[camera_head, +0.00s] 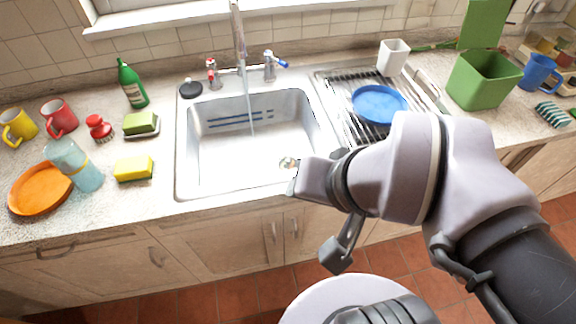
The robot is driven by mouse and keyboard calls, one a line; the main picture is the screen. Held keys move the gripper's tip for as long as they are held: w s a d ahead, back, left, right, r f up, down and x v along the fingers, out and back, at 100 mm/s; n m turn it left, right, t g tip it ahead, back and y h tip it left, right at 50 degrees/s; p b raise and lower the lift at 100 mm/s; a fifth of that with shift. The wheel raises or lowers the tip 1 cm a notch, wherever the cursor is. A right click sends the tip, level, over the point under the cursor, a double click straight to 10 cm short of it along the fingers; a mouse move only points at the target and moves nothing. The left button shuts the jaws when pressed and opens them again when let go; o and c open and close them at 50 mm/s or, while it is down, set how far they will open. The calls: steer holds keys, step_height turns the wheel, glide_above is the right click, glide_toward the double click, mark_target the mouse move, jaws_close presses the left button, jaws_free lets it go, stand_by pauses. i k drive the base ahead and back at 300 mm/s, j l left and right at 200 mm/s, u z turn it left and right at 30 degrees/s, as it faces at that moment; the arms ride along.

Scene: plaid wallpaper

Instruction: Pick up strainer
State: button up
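A small round metallic piece that looks like the strainer (288,163) sits at the drain in the floor of the sink (185,150), near its front right. The front end of my arm, with my gripper (312,178), is over the sink's front right edge, just right of and in front of the strainer. The finger opening cannot be made out from this angle. I see nothing held. The end of my arm comes very close to the strainer in the picture, but I cannot tell the height between them.
Water runs from the faucet (238,40) into the sink. Left stand a green bottle (131,84), a yellow sponge (133,168), mugs and an orange plate (38,190). Right are a drying rack (345,125) with a blue plate (379,103), a white cup (393,57) and a green bin (482,82).

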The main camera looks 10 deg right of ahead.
mark_target(289, 164)
steer(key=z, duration=1.55)
steer(key=u, duration=1.55)
steer(key=i+j+z, duration=0.45)
steer(key=j+z, duration=0.15)
steer(key=j, duration=0.2)
